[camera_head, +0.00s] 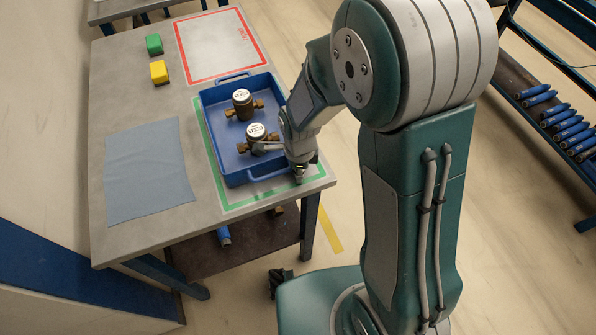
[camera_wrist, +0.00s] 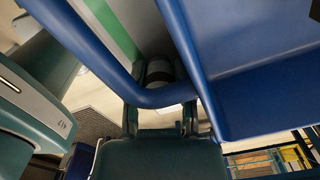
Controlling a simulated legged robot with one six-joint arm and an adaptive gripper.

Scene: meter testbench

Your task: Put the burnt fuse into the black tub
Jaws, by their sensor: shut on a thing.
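My gripper (camera_head: 299,174) is low beside the near right corner of the blue tray. In the wrist view my fingers (camera_wrist: 160,75) close on a small cylindrical thing (camera_wrist: 158,69) with dark and pale bands. It looks like the burnt fuse, but it is partly hidden behind the tray's handle (camera_wrist: 165,96), which crosses in front of the fingers. In the head view my gripper hides the held thing. I cannot make out a black tub in either view.
The blue tray (camera_head: 211,130) holds two round meters (camera_head: 242,103) (camera_head: 257,137) within a green outline. A grey-blue cloth (camera_head: 150,172) lies left. A green block (camera_head: 154,44), a yellow block (camera_head: 159,71) and a red-outlined area (camera_head: 215,45) are farther back. Blue cylinders (camera_head: 565,123) fill a right rack.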

